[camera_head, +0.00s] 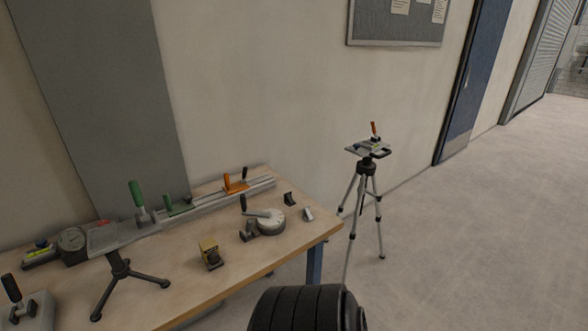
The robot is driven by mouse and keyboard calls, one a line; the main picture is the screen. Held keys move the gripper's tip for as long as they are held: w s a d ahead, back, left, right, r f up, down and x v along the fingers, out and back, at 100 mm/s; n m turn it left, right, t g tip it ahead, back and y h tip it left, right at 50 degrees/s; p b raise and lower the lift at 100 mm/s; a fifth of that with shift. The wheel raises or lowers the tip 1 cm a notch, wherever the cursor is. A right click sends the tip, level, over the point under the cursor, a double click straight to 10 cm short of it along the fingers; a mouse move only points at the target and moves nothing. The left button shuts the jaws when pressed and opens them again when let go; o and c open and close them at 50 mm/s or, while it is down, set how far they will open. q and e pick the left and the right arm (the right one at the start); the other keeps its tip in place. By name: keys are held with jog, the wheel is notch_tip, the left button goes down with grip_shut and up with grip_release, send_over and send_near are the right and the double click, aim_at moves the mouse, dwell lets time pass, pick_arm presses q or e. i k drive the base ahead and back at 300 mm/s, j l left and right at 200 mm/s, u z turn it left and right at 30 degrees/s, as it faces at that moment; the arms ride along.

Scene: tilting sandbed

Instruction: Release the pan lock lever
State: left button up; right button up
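Several levers show, and I cannot tell which one is the pan lock lever. A lever with a green grip (137,193) stands upright by a flat plate on a small black tripod (119,268) on the bench. A round pale dial base (271,222) has a flat arm on top. A black-gripped lever (243,204) stands upright at its left. A red-gripped lever (373,129) stands on the head plate of a floor tripod (368,166), beyond the bench's right end. Neither of my grippers is in view.
The wooden bench (185,291) carries a metal rail with an orange clamp (235,183), a round gauge (72,240), a yellow-and-black block (210,254) and a black-handled clamp (12,288). The floor (475,235) right of the floor tripod is clear. A wall stands behind the bench.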

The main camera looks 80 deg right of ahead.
aim_at(249, 223)
jog(key=z, duration=2.15)
